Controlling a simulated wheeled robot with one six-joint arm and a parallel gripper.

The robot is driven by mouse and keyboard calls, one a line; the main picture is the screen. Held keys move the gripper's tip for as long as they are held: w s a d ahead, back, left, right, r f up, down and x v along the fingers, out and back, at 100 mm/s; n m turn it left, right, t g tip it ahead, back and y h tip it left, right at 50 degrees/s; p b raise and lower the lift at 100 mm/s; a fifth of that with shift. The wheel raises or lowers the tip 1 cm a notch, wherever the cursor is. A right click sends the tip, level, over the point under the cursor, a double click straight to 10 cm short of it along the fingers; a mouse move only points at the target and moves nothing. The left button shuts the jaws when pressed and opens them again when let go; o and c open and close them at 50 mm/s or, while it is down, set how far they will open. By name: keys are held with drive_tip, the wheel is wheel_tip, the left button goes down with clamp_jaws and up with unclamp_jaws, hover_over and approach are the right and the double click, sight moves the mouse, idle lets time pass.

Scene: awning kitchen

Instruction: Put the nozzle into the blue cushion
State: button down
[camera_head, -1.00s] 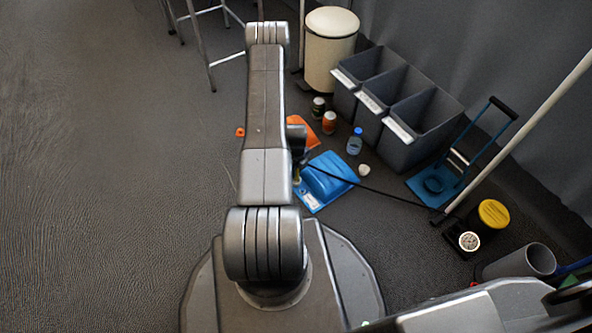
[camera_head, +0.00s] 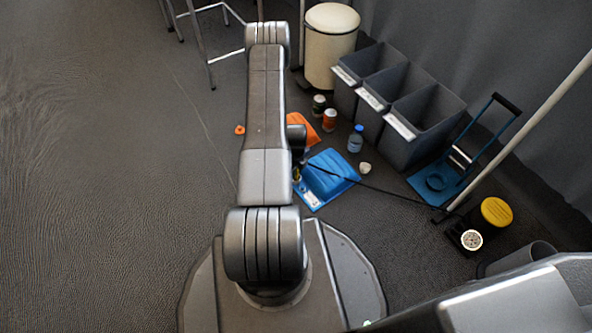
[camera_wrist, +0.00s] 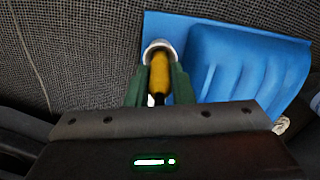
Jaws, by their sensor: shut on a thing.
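The blue cushion (camera_head: 330,180) lies on the dark floor, just right of my arm in the head view. In the wrist view the blue cushion (camera_wrist: 245,65) fills the upper right, with a raised, ridged part. My gripper (camera_wrist: 161,78) has green fingers shut on the nozzle (camera_wrist: 160,75), a yellow-brown cylinder. Its far end meets a pale round rim over the cushion's left part; I cannot tell whether this rim belongs to the nozzle or the cushion, nor whether they touch. In the head view my arm mostly hides the gripper and nozzle.
A black hose (camera_head: 390,193) runs right across the floor from near the cushion. Grey bins (camera_head: 425,125), a blue bottle (camera_head: 356,139), cans (camera_head: 329,119), a blue trolley (camera_head: 447,177) and a yellow-lidded container (camera_head: 496,211) stand to the right. The left floor is clear.

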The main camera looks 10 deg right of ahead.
drive_tip(key=shift+f+b, duration=0.6)
drive_tip(key=shift+f, duration=0.05)
drive_tip(key=c, duration=1.2)
unclamp_jaws()
drive_tip(key=shift+o, duration=0.5)
drive_tip(key=o, duration=0.4)
drive_tip(key=shift+r+p, duration=2.1)
drive_tip(key=shift+r, duration=1.95)
drive_tip(key=shift+f, duration=0.1)
